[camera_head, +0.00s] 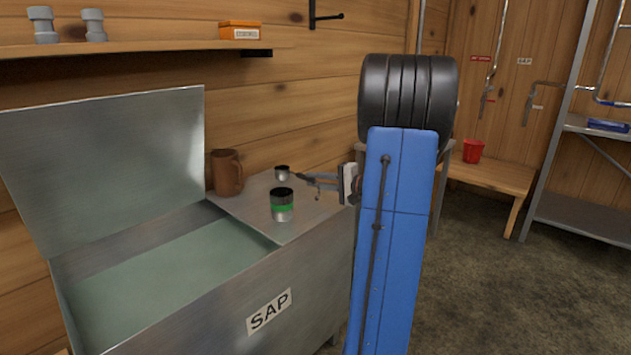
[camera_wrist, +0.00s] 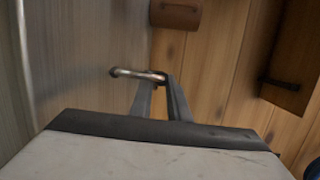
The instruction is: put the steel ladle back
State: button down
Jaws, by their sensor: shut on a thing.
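My gripper (camera_head: 304,179) is shut on the steel ladle, above the metal top of the sap tank. The ladle (camera_head: 282,173) shows in the head view as a small metal cup with a dark inside, at the fingertips. In the wrist view my gripper (camera_wrist: 161,82) pinches a thin metal part of the ladle (camera_wrist: 132,73) that points left. Most of its handle is hidden or too small to make out. A dark wall bracket (camera_head: 325,18) with a peg is on the plank wall, above and behind the gripper.
A green-banded can (camera_head: 282,208) stands just in front of the gripper. A brown mug (camera_head: 227,174) stands left on the tank top; it also shows in the wrist view (camera_wrist: 175,13). The sap tank (camera_head: 200,310) has its lid raised. A shelf (camera_head: 140,50) runs along the wall.

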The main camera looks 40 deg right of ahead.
jog(key=c, duration=1.6)
grip_release()
jog(key=v, duration=1.7)
jog(key=shift+s+d, duration=0.1)
jog(key=shift+s, duration=0.05)
